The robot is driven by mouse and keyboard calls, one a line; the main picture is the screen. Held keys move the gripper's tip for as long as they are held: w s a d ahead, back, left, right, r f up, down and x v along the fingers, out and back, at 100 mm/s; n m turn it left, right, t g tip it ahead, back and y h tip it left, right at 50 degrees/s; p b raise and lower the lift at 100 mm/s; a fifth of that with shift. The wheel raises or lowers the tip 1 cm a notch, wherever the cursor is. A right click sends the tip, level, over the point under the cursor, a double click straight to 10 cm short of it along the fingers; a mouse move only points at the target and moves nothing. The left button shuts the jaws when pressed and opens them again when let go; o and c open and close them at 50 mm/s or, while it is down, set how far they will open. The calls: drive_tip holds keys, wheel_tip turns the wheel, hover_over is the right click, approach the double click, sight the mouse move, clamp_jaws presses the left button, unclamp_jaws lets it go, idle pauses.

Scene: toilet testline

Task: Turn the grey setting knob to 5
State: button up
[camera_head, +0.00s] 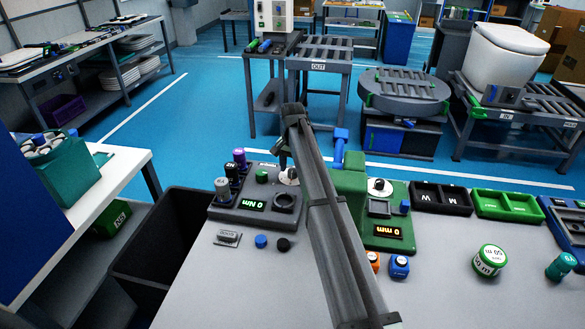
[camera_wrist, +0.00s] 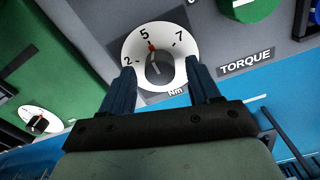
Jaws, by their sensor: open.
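The grey setting knob (camera_wrist: 161,69) sits on a round white dial (camera_wrist: 132,76) marked 2, 5 and 7, with "Nm" below. Its red pointer mark lies at or very close to the 5. My gripper (camera_wrist: 160,68) is open, with one dark blue finger on each side of the knob; I cannot tell how far its tips are above the dial. In the head view, the white dial (camera_head: 289,176) is at the right of the torque tester (camera_head: 232,214), whose display (camera_head: 251,205) reads 0 Nm. My arm hides part of that area.
A "TORQUE" label (camera_wrist: 246,62) and a green knob (camera_wrist: 250,8) are beside the dial. A green tester (camera_head: 393,238) reading 0 mm stands to the right, with its own dial (camera_head: 380,187).

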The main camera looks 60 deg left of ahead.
sight(293, 170)
wheel_tip(293, 170, up, 14)
drive_tip(key=shift+f, duration=0.25)
idle(0.7)
